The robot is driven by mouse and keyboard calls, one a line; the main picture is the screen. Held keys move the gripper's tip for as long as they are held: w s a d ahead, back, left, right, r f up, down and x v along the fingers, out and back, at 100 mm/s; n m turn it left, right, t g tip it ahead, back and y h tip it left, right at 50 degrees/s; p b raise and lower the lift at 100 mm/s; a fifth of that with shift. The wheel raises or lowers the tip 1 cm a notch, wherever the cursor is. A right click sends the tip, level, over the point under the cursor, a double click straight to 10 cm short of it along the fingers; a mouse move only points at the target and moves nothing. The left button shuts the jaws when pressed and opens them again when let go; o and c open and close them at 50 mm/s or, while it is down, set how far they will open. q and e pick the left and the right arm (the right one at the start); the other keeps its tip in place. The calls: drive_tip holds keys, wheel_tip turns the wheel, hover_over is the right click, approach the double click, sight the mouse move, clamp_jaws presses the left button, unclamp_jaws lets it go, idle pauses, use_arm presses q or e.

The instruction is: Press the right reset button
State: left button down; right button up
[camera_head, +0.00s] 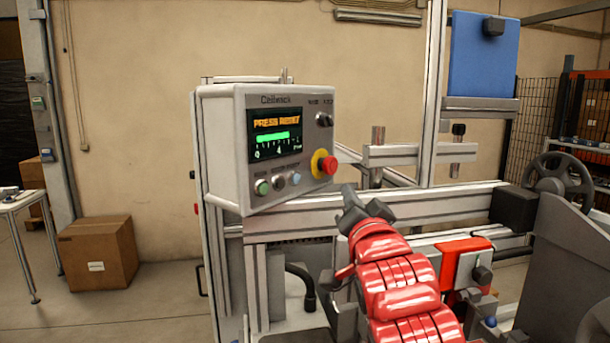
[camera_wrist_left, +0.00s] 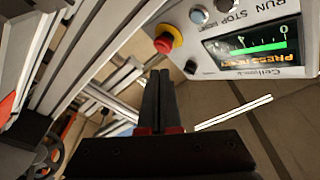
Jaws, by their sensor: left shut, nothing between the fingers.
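The grey control panel (camera_head: 220,140) stands left of centre, its screen (camera_head: 276,133) reading "PRESS RESET" above a green bar. Below the screen is a row with a green button (camera_head: 262,187), a dark button (camera_head: 279,182) and a pale blue button (camera_head: 295,179). In the left wrist view the pale blue button (camera_wrist_left: 198,15) sits beside the RESET label. My left gripper (camera_head: 352,198) is below and right of the panel, apart from the buttons. In the left wrist view its fingers (camera_wrist_left: 157,78) are shut and empty. My right gripper does not show.
A metal rail (camera_head: 430,206) runs behind my gripper. A handwheel (camera_head: 558,175) is at right.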

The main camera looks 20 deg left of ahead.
sight(296, 179)
use_arm(q)
drive_tip(key=w+a+p, duration=0.2)
drive_tip(key=a+p, duration=0.1)
drive_tip(key=a, duration=0.5)
drive_tip(key=shift+w+a, duration=0.2)
drive_tip(key=shift+w, duration=0.15)
idle(2.0)
drive_tip(key=shift+w+a, duration=0.15)
drive_tip(key=shift+a, duration=0.25)
